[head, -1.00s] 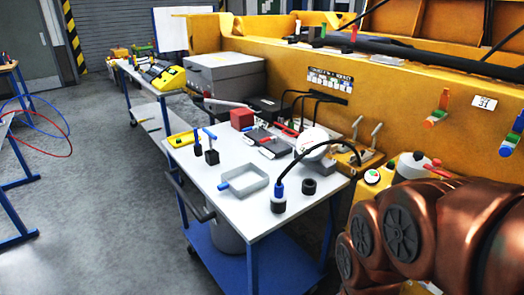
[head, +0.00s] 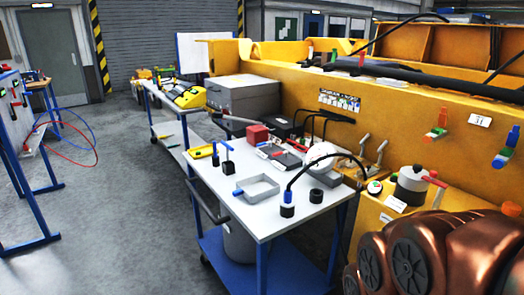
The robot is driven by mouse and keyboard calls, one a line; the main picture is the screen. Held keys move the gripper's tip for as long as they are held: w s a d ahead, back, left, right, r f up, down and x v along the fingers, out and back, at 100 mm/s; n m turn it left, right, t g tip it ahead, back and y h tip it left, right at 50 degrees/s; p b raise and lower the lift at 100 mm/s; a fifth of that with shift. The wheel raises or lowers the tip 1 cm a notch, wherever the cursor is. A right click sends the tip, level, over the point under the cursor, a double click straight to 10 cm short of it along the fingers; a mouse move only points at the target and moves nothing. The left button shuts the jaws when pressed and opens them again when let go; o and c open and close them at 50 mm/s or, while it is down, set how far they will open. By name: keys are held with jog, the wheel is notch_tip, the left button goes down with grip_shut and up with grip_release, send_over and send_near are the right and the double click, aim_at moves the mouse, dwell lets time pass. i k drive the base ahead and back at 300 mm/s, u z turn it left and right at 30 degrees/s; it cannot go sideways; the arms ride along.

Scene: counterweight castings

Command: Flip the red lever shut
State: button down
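A red lever (head: 434,181) sticks out to the right from the top of a grey cylindrical pot on the yellow ledge, left of my copper-coloured arm. Two more valve-like fittings with coloured handles are on the yellow casting's side: one with orange-red and green parts (head: 436,133), and one at the right edge with blue, green and red parts (head: 507,147). Another red piece (head: 511,209) shows at the right edge, partly behind my arm. I cannot tell which one the task means. My gripper is out of view; only arm links show at the lower right.
A white-topped trolley (head: 225,178) with blue legs stands at the centre, carrying a grey tray (head: 257,188), a red block (head: 257,134) and a black cable. The long yellow casting (head: 395,125) runs behind it.

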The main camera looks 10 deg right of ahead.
aim_at(277, 153)
jog(key=u, duration=0.8)
jog(key=i, duration=0.85)
jog(key=u, duration=1)
jog(key=i, duration=1.5)
jog(key=z, duration=1)
jog(key=i, duration=0.9)
jog(key=z, duration=1.25)
jog(key=i, duration=0.6)
jog(key=u, duration=0.1)
